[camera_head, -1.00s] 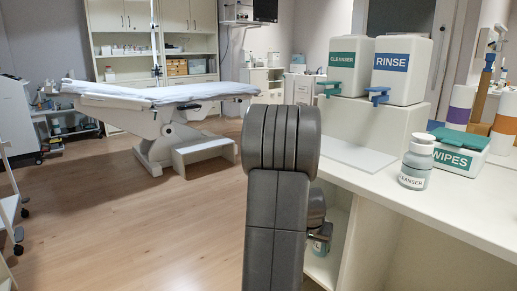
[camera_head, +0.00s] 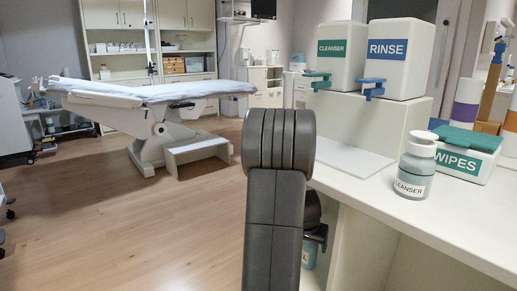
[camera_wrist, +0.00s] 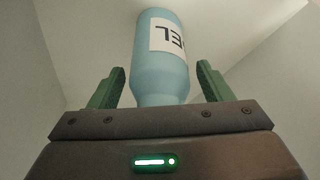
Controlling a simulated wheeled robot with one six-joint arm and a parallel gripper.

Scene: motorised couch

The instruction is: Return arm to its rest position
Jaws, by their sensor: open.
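My arm rises in the middle of the camera_head view, and its end, with a dark part of my gripper (camera_head: 318,235), reaches into the open compartment under the white counter (camera_head: 440,222). In the camera_wrist view my gripper (camera_wrist: 160,85) has two green fingers set wide apart. A light blue bottle (camera_wrist: 160,80) with a white label, its letters upside down, stands between and beyond them. Gaps show on both sides, so the fingers do not touch it. In the camera_head view the bottle (camera_head: 308,258) is mostly hidden behind my arm.
On the counter stand a small cleanser bottle (camera_head: 415,170), a wipes box (camera_head: 467,155), and the cleanser (camera_head: 338,52) and rinse (camera_head: 400,60) dispensers on a white block. A couch (camera_head: 150,95) is at the back left. The wooden floor left of my arm is clear.

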